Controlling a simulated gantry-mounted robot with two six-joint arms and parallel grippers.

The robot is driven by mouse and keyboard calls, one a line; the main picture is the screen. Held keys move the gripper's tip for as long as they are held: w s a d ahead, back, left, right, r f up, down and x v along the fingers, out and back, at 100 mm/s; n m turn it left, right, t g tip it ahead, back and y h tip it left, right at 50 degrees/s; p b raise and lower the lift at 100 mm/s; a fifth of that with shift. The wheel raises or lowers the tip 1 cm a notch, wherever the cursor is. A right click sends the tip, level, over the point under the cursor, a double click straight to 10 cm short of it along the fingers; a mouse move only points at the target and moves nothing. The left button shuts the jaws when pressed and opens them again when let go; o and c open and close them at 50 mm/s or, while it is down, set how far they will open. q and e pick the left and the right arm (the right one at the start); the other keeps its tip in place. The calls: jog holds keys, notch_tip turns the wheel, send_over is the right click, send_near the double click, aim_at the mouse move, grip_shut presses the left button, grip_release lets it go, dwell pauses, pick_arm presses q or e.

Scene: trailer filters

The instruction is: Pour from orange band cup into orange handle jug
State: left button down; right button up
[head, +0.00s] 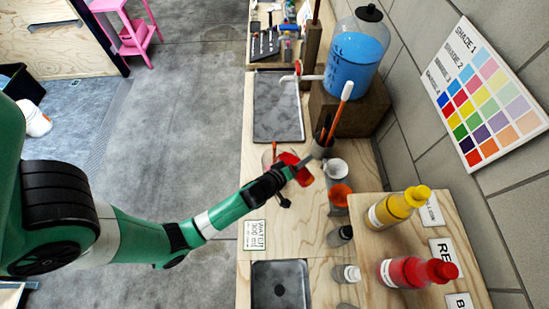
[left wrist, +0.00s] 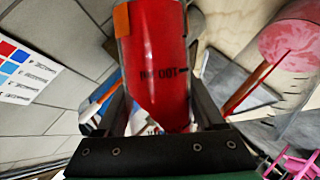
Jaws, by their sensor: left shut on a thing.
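My left gripper (head: 292,172) is shut on a clear cup with red liquid (head: 303,177), over the wooden bench. In the left wrist view the cup (left wrist: 155,70) fills the space between the fingers (left wrist: 155,115). An orange band patch shows at its upper left, and dark lettering runs across it. The lower edge of the red is slanted. Just left of it in the head view stands a clear vessel (head: 268,158) with a thin orange part, apparently the orange handle jug. A pink-red vessel (left wrist: 290,38) shows at the wrist view's upper right. My right gripper is out of view.
A blue-filled dispenser (head: 354,65) stands on a wooden block behind. Grey trays (head: 278,112) flank the work spot.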

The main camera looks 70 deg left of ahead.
pick_arm(q)
jog(key=shift+w+f+n+t+h+p, duration=0.1)
jog(key=shift+f+n+t+h+p, duration=0.1)
jog(key=shift+n+t+h+p, duration=0.3)
dwell(1.2)
jog(key=shift+d+f+n+b, duration=0.1)
jog(key=shift+f+n+b, duration=0.2)
jog(key=shift+f+b, duration=0.35)
jog(key=shift+f+n+h+b, duration=0.3)
jog(key=shift+f+b, duration=0.15)
jog(key=shift+b, duration=0.5)
jog(key=shift+s+a+r+n+p, duration=0.2)
jog(key=shift+a+r+n+p, duration=0.1)
jog(key=shift+r, duration=0.35)
dwell(0.7)
jog(key=shift+s+a+r+n+t+h, duration=0.15)
jog(key=shift+a+r+n+t+h, duration=0.2)
jog(key=shift+r, duration=0.3)
dwell(0.9)
